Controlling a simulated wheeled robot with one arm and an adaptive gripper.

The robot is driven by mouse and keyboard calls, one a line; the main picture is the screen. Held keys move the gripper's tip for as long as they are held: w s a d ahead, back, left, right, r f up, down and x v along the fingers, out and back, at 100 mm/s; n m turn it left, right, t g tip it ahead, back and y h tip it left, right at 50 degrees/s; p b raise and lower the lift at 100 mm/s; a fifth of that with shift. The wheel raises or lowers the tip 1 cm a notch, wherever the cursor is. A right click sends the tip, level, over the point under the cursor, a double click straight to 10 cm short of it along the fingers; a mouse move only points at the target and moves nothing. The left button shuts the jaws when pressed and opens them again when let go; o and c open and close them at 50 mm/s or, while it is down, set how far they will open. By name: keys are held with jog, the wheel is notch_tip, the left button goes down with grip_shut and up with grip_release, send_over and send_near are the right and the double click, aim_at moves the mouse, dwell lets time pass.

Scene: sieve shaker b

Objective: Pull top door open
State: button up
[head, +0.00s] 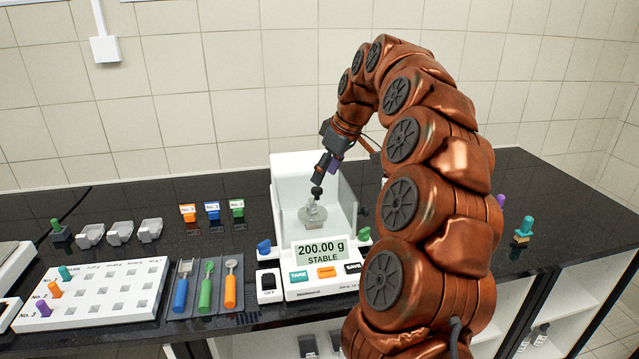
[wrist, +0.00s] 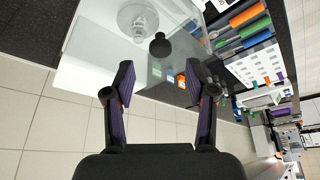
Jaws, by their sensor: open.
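The white balance (head: 305,286) has a clear glass chamber, and its display reads 200.00 g STABLE. A dark round knob (head: 317,191) stands on the chamber's clear top door; it also shows in the wrist view (wrist: 160,47). In the wrist view the glass top door (wrist: 100,42) lies beyond my fingers. A round pan with a clear object (head: 313,213) shows inside the chamber. My gripper (head: 319,178) is tilted down just above the knob. In the wrist view my gripper (wrist: 160,86) is open, its fingers wide apart, and the knob is ahead of them, untouched.
Blue (head: 264,247) and green (head: 363,234) side knobs flank the balance. A tool mat (head: 205,312) and a white peg rack (head: 95,315) lie to the left. Small labelled boxes (head: 212,212) stand behind.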

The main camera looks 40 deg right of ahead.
aim_at(318, 189)
jog(key=shift+p+x, duration=0.6)
jog(key=shift+x, duration=1.8)
grip_shut()
